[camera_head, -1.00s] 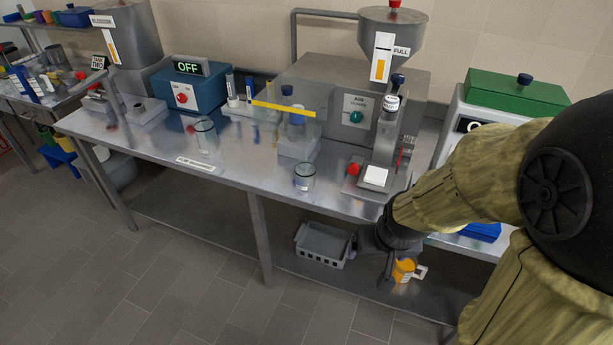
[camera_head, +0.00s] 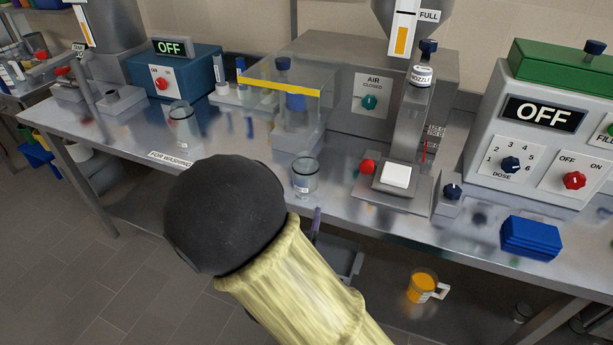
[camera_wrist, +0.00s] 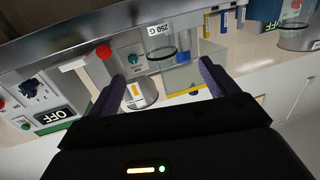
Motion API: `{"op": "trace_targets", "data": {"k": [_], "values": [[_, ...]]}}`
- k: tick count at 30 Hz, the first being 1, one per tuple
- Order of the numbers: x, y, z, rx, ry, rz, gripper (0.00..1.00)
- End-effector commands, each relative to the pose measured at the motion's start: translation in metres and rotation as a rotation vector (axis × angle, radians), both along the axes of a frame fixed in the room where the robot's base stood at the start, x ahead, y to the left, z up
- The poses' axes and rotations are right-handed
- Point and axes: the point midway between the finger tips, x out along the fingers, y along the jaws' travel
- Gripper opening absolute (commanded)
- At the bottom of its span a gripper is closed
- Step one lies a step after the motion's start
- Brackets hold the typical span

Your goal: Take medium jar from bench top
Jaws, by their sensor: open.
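A clear glass jar (camera_head: 305,177) with a white label stands upright near the front edge of the bench top (camera_head: 235,147). It also shows in the upside-down wrist view (camera_wrist: 183,42), with a "250 G" label by it. Another clear jar (camera_head: 183,128) stands further left on the bench, behind the "FOR WASHING" label. In the head view my arm hides most of the gripper; a finger shows just below that jar.
A stand with a white pad (camera_head: 396,176) and a red knob (camera_head: 367,167) are right of the nearer jar. A clear guard with a yellow strip (camera_head: 280,86) stands behind it. A blue block (camera_head: 531,238) lies at the right. An orange mug (camera_head: 424,286) is below the bench.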

Motion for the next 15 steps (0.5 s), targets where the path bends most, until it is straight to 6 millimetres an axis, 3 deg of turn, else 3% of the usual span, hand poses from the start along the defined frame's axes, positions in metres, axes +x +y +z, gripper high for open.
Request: {"op": "trace_targets", "data": {"k": [15], "values": [[0.0047, -0.0011, 0.0027, -0.015, -0.045, -0.011, 0.86]]}}
